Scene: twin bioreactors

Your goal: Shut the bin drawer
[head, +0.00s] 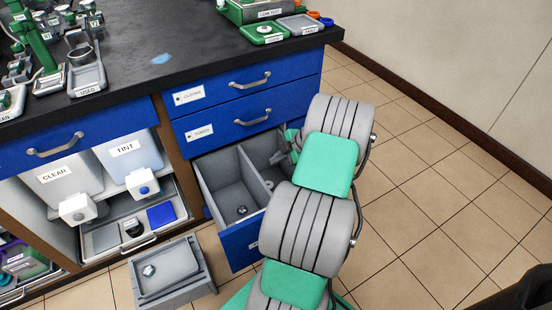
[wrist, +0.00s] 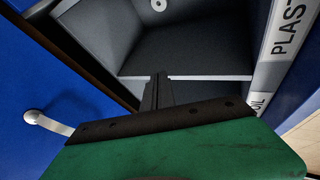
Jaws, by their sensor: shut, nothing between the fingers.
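The bin drawer stands pulled out below two shut drawers, its blue front (head: 240,245) partly hidden by my arm. Inside are grey compartments (head: 228,180) split by a divider; a small round metal-looking item lies in the left one. In the wrist view the drawer's light label strip (wrist: 285,45), reading "PLAST", runs along the right, with grey compartments (wrist: 190,45) beyond my fingers. My gripper (wrist: 160,80) is shut and empty, over or near the divider; whether it touches is unclear. In the head view the gripper (head: 281,158) is partly hidden behind my arm.
Above are the shut blue drawers with metal handles (head: 250,82). A grey tray-like box (head: 168,268) stands left of the open drawer. An open cabinet bay holds the "CLEAR" (head: 62,180) and "TINT" (head: 128,155) containers. Tiled floor (head: 430,190) to the right is clear.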

